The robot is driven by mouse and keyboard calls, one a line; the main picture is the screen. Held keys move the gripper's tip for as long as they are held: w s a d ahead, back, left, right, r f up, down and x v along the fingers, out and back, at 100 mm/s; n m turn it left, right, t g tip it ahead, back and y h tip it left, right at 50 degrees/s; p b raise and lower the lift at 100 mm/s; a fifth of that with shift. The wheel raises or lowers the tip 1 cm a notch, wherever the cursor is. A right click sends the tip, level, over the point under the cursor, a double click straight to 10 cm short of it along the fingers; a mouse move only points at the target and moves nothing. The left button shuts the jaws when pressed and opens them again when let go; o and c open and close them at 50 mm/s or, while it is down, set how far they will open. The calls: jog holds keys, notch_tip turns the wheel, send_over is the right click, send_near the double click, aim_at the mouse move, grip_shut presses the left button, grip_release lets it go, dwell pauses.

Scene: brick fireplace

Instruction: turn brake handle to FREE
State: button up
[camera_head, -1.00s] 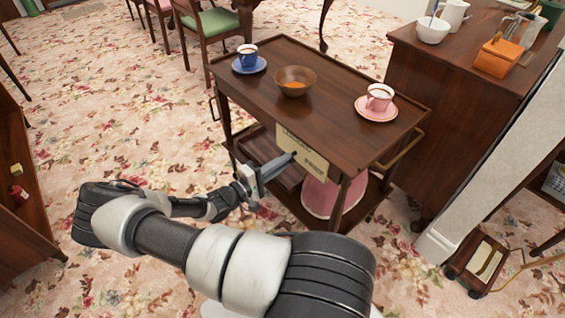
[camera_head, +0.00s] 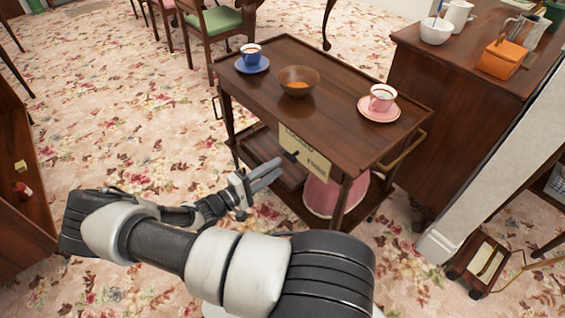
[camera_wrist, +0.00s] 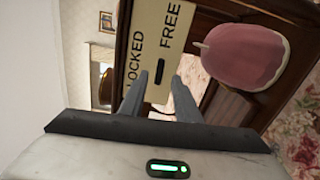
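The brake handle (camera_head: 291,155) is a short dark bar on a cream plate (camera_head: 317,166) on the trolley's near side. The plate reads LOCKED at upper left and FREE at lower right in the head view. In the wrist view, the handle (camera_wrist: 159,74) lies between the two words, roughly parallel to the lettering; I cannot tell which word it is set to. My gripper (camera_head: 277,168) is just left of and below the handle. In the wrist view, the fingers of my gripper (camera_wrist: 157,82) are apart and empty, with the handle seen beyond the gap.
The trolley (camera_head: 335,92) carries a blue cup (camera_head: 251,54), a wooden bowl (camera_head: 297,82) and a pink cup (camera_head: 381,99). A pink rounded object (camera_head: 322,194) sits on its lower shelf. A cabinet (camera_head: 450,125) stands at right.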

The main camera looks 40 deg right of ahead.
jog(key=a, duration=1.2)
jog(key=shift+s+a+p, duration=0.2)
jog(key=shift+s+p, duration=0.2)
jog(key=shift+s, duration=0.05)
jog(key=s+a+r+m+t+y, duration=0.1)
jog(key=s+a+r+y, duration=0.35)
jog(key=r, duration=0.85)
jog(key=s+a+r+t+y, duration=0.1)
jog(key=s+r+t+y, duration=0.1)
jog(key=s+r+y, duration=0.8)
jog(key=s+a+r+m+t+y, duration=0.15)
jog(key=r+y, duration=0.25)
jog(key=r, duration=1.1)
notch_tip(320, 180, up, 23)
jog(key=p, duration=2.3)
jog(key=shift+w+a+r+n, duration=0.2)
jog(key=shift+w+a+n, duration=0.1)
jog(key=shift+n, duration=0.05)
